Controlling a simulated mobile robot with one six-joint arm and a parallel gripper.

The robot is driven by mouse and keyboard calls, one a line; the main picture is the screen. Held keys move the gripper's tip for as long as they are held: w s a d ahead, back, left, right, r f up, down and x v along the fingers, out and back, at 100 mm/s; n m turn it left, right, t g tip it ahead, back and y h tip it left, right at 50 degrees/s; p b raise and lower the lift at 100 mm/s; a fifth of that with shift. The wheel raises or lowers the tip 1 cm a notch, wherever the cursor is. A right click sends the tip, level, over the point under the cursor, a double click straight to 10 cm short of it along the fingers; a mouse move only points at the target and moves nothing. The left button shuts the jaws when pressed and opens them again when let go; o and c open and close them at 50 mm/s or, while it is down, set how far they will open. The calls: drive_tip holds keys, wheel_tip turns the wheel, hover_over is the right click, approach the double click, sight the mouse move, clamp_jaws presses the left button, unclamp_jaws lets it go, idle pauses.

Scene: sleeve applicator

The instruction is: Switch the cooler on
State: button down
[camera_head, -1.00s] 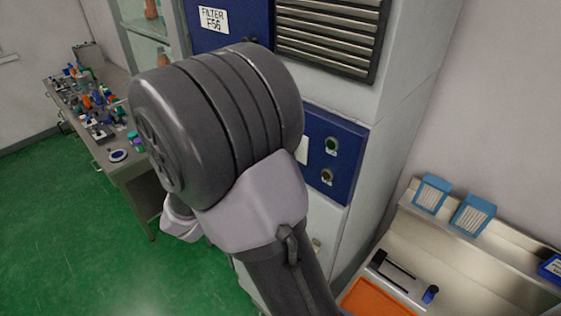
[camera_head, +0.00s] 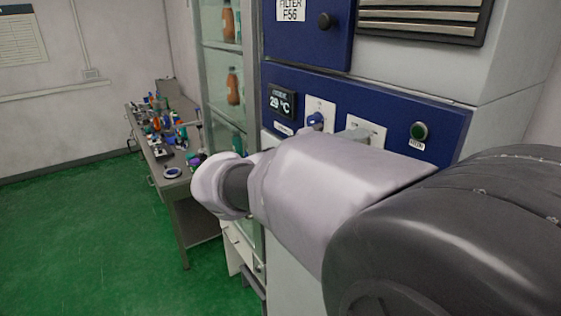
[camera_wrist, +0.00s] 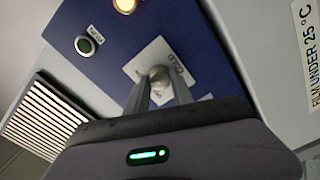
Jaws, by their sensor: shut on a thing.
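The blue control panel (camera_head: 290,80) of the cabinet carries a display (camera_head: 282,101) reading 29 °C. To its right are a blue knob (camera_head: 316,119) on a white plate and a second white plate (camera_head: 372,129), partly hidden by my arm. In the wrist view, a rounded grey knob (camera_wrist: 159,76) stands on a white plate (camera_wrist: 152,54) with partly readable lettering. My gripper (camera_wrist: 160,88) is shut on this knob, one finger on each side. A green button (camera_head: 419,131) sits at the panel's right; it also shows in the wrist view (camera_wrist: 87,45).
A dark blue door (camera_head: 310,40) with a round knob and a vent grille (camera_head: 425,18) are above the panel. A glass cabinet (camera_head: 222,75) and a cluttered bench (camera_head: 180,190) stand left. Green floor is clear there.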

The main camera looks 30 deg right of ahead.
drive_tip(key=shift+m+b, duration=1.9)
drive_tip(key=shift+b, duration=1.1)
drive_tip(key=c, duration=1.1)
unclamp_jaws()
drive_tip(key=s+a+p, duration=0.1)
drive_tip(key=a+p, duration=0.3)
drive_tip(key=a, duration=1.3)
drive_tip(key=shift+s+a, duration=0.2)
